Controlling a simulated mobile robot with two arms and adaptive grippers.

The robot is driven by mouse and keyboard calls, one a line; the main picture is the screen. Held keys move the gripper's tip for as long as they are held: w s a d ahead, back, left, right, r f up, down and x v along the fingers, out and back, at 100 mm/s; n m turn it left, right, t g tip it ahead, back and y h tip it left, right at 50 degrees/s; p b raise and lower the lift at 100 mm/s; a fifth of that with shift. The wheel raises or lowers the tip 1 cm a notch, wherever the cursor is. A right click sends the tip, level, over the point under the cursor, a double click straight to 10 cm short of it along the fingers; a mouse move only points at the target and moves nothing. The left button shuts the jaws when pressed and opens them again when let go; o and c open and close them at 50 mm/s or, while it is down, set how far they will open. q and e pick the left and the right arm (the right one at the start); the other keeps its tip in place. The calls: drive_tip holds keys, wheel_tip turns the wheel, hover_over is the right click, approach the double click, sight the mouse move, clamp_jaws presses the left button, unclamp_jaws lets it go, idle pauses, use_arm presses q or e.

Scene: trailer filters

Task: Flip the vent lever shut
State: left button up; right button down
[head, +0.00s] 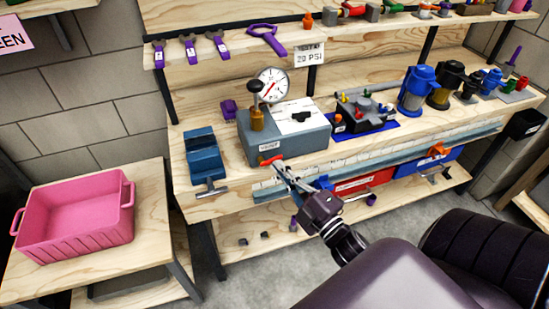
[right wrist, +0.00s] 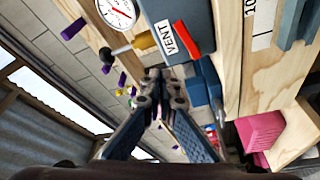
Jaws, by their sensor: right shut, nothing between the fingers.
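The grey test box (head: 285,133) stands on the workbench with a round dial gauge (head: 272,85) and a brass valve above it. The red vent lever (head: 271,161) is low on its front, near the front left corner. In the right wrist view a red bar, seemingly this lever (right wrist: 187,39), lies beside the white VENT label (right wrist: 167,37). My right gripper (head: 280,170) is shut and empty, its tips close to the lever. In the right wrist view its tips (right wrist: 160,80) appear below the lever; contact cannot be told. My left gripper is not in view.
A blue vise (head: 202,155) stands left of the box. A dark fixture on a blue mat (head: 362,118) and several filter housings stand to the right. A ruler strip (head: 400,152) runs along the bench front. A pink crate (head: 75,218) sits on the left table.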

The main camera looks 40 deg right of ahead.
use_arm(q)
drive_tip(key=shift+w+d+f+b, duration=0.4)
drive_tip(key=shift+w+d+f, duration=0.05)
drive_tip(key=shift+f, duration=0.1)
use_arm(e)
drive_tip(key=s, duration=0.1)
drive_tip(key=s+f, duration=0.1)
drive_tip(key=s, duration=0.2)
drive_tip(key=shift+a+f, duration=0.15)
drive_tip(key=shift+a, duration=0.25)
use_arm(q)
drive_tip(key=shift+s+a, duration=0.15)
